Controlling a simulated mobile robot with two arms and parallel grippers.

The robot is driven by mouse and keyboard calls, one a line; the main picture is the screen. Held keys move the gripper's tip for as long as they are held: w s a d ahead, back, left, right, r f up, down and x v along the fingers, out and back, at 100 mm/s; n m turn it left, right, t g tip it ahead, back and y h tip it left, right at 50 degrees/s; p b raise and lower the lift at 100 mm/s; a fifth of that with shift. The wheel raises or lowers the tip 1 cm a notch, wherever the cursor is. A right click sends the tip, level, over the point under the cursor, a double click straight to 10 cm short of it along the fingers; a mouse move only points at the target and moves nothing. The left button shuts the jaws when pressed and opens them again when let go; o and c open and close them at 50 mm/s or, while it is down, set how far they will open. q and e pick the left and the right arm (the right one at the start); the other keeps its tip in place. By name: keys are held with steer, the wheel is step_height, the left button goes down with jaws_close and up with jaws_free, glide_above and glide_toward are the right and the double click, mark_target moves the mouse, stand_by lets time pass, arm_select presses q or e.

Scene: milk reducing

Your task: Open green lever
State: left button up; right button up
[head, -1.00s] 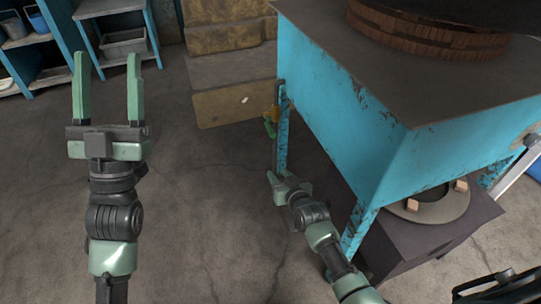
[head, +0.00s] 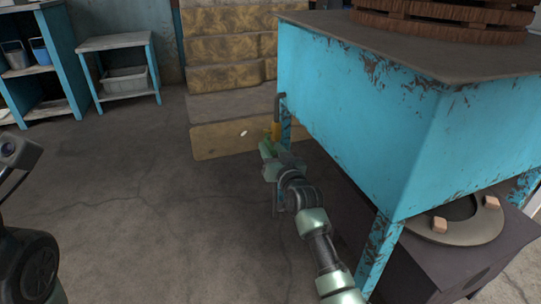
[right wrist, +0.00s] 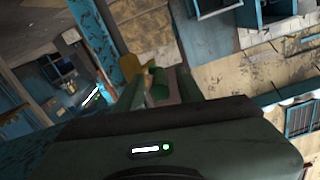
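In the right wrist view the green lever shows between the two fingers of my right gripper (right wrist: 160,92), with the yellow valve body (right wrist: 131,65) just beyond. The fingers stand apart on either side of the lever; whether they touch it is unclear. My left gripper is out of view.
The big blue tank (head: 360,120) stands right of the lever on legs, above a dark stove with a round ring (head: 455,229). Yellowish stone steps (head: 228,77) rise behind. A small table (head: 112,43) stands back left. The floor at left is clear.

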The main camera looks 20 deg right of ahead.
steer(key=shift+w, duration=0.45)
jaws_close()
stand_by(1.1)
